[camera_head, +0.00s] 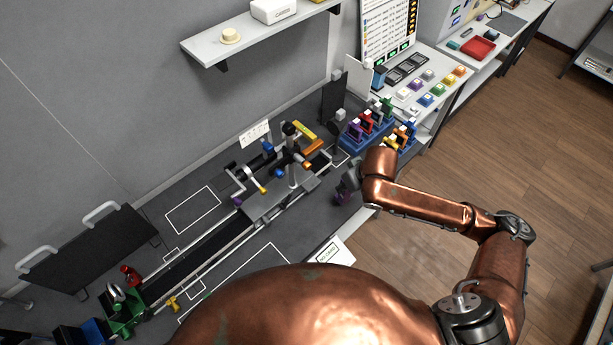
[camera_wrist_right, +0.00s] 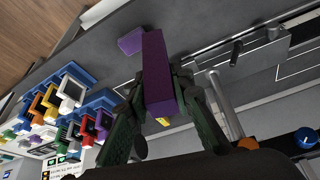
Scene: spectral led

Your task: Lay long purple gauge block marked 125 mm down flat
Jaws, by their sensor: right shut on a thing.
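The long purple gauge block (camera_wrist_right: 158,80) is between the fingers of my right gripper (camera_wrist_right: 160,108) in the wrist view, its long side pointing away from the palm. The gripper is shut on it. No 125 mm marking is readable. A smaller purple piece (camera_wrist_right: 131,41) shows beyond its far end; I cannot tell whether they touch. In the head view my right gripper (camera_head: 350,184) is over the right part of the dark bench, with purple (camera_head: 341,199) showing at its lower end. I cannot tell whether the block touches the bench. My left gripper is not in view.
A rail fixture with a grey plate (camera_head: 268,206) and upright post stands left of my right gripper. A blue rack (camera_head: 366,140) of coloured pieces stands behind it. White outlines mark bare bench areas (camera_head: 194,209). A white card (camera_head: 330,252) lies near the front edge.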

